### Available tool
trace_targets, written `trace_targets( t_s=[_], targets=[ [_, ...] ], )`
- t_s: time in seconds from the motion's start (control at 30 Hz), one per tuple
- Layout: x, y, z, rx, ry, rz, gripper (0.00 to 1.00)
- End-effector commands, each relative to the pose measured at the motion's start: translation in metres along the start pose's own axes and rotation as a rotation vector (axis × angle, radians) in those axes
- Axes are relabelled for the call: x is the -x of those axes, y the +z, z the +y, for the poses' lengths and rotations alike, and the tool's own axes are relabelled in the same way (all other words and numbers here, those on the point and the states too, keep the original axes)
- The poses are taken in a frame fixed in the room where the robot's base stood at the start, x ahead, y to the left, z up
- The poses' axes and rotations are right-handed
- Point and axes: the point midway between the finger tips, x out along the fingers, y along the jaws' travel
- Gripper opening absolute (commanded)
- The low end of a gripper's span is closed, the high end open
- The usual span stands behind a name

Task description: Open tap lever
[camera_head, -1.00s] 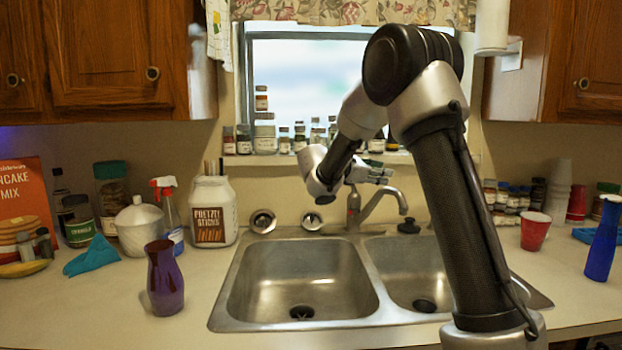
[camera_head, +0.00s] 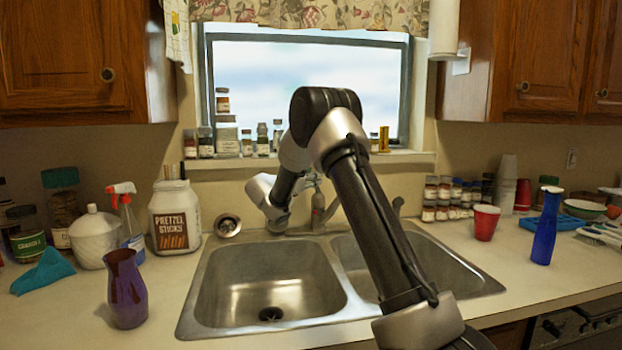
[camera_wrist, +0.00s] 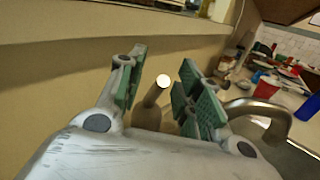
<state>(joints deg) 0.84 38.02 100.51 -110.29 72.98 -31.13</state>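The metal tap stands behind the double sink. In the head view its body (camera_head: 318,208) shows upright, with the spout partly hidden by my arm. In the wrist view the tap lever (camera_wrist: 155,94) is a short rod with a bright round end, seen in the gap between my fingers. The curved spout (camera_wrist: 268,108) lies to the right of the fingers. My gripper (camera_wrist: 163,84) is open, with green-padded fingers on either side of the lever. I cannot tell whether either pad touches it. In the head view my gripper (camera_head: 313,180) is small and partly hidden at the tap's top.
The double sink (camera_head: 214,286) lies in front of the tap. A purple vase (camera_head: 127,290) and a pretzel jar (camera_head: 175,218) stand on the left. A red cup (camera_head: 485,223) and blue bottle (camera_head: 546,228) stand on the right. Spice jars line the window sill (camera_head: 400,157).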

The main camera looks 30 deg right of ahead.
Motion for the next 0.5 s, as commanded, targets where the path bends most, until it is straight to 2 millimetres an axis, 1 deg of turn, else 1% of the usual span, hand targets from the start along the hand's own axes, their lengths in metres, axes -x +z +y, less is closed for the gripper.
trace_targets(
  t_s=[0.17, 0.37, 0.5],
  targets=[
    [0.0, 0.0, 0.0, 0.0, 0.0, 0.0, 0.35],
    [0.0001, 0.0001, -0.0001, -0.001, 0.0, 0.0, 0.01],
    [0.0001, 0.0001, -0.0001, -0.001, 0.0, 0.0, 0.0]
  ],
)
